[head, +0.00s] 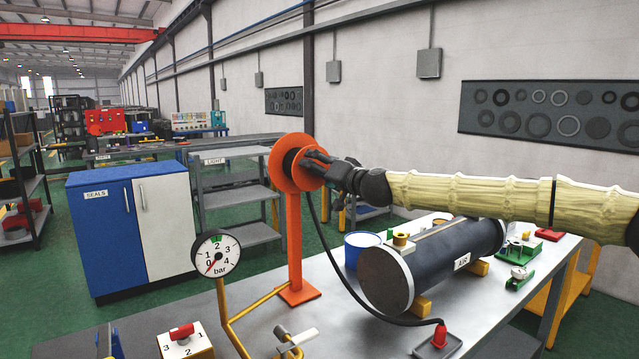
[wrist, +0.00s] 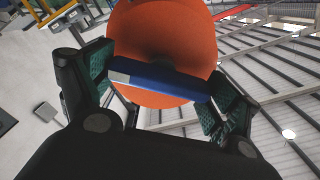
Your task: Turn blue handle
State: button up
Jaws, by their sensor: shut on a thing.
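The blue handle (wrist: 165,81) shows in the wrist view as a bar with a pale left end, in front of an orange disc (wrist: 165,30). My gripper (wrist: 160,84) is shut on the handle, with a green-padded finger at each end of it. In the wrist view the bar lies tilted, its right end lower. In the head view the orange disc (head: 284,150) sits on top of an orange post, and my gripper (head: 316,166) reaches its face from the right. The handle is hidden there by the gripper and arm.
A numbered switch box (head: 184,341) sits at the front edge.

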jog(key=m+b, duration=0.3)
jog(key=m, duration=0.1)
jog(key=shift+d+f+m+b, duration=0.15)
jog(key=shift+m+b, duration=0.25)
jog(key=m+b, duration=0.2)
jog(key=m, duration=0.1)
jog(key=shift+w+m, duration=0.1)
jog(key=shift+m, duration=0.2)
jog(key=m+b, duration=0.2)
jog(key=m, duration=0.1)
jog(key=shift+m, duration=0.3)
jog(key=m+b, duration=0.2)
jog(key=m, duration=0.2)
jog(key=shift+f+m, duration=0.15)
jog(key=shift+m, duration=0.15)
jog(key=m+b, duration=0.2)
jog(key=m, duration=0.2)
jog(key=shift+f, duration=0.1)
jog(key=m+b, duration=0.1)
jog(key=m, duration=0.3)
jog(key=shift+b, duration=0.35)
jog(key=m+b, duration=0.2)
jog(key=m, duration=0.2)
jog(key=shift+a+f, duration=0.1)
jog(key=shift+a, duration=0.1)
jog(key=shift+s+m+b, duration=0.2)
jog(key=shift+m+b, duration=0.65)
jog(key=shift+m, duration=0.85)
jog(key=shift+a, duration=0.1)
